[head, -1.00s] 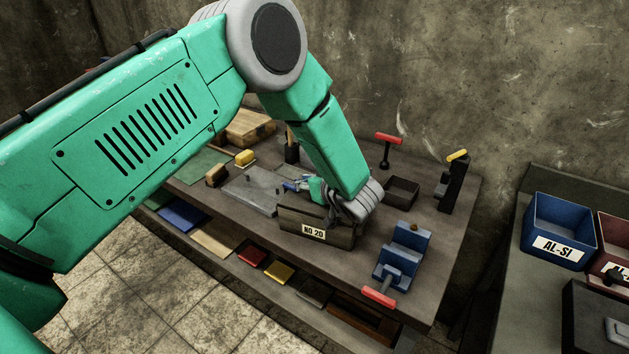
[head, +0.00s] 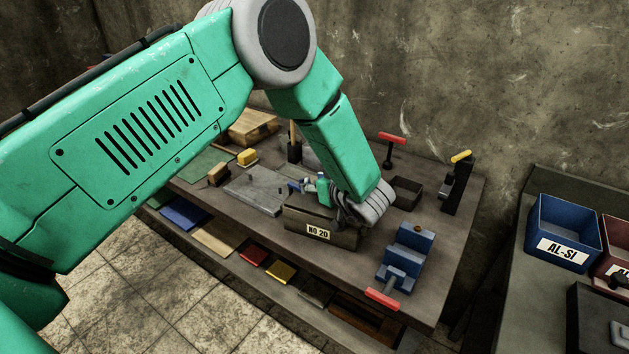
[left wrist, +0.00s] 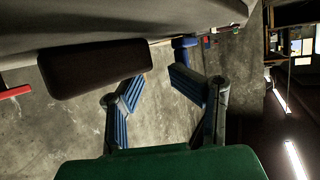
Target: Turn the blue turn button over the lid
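A blue knob-like piece (left wrist: 185,44) shows just past my fingertips in the left wrist view; it looks like the turn button. Whether a lid lies under it is not clear. My left gripper (left wrist: 160,75) has its two blue-padded fingers apart, with an empty gap between them. They do not appear to touch the blue piece. In the head view the left gripper (head: 302,186) is low over the workbench, behind the dark box labelled NO 20 (head: 305,222). The button cannot be made out there, with the gripper and wrist in the way. My right gripper is not in view.
A blue vise (head: 405,258) with a red handle stands right of the box. A dark open bin (head: 407,190) and a red-handled tool (head: 390,145) stand behind. A grey plate (head: 250,190) lies left of the gripper. A blue AL-SI bin (head: 563,235) stands on the right bench.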

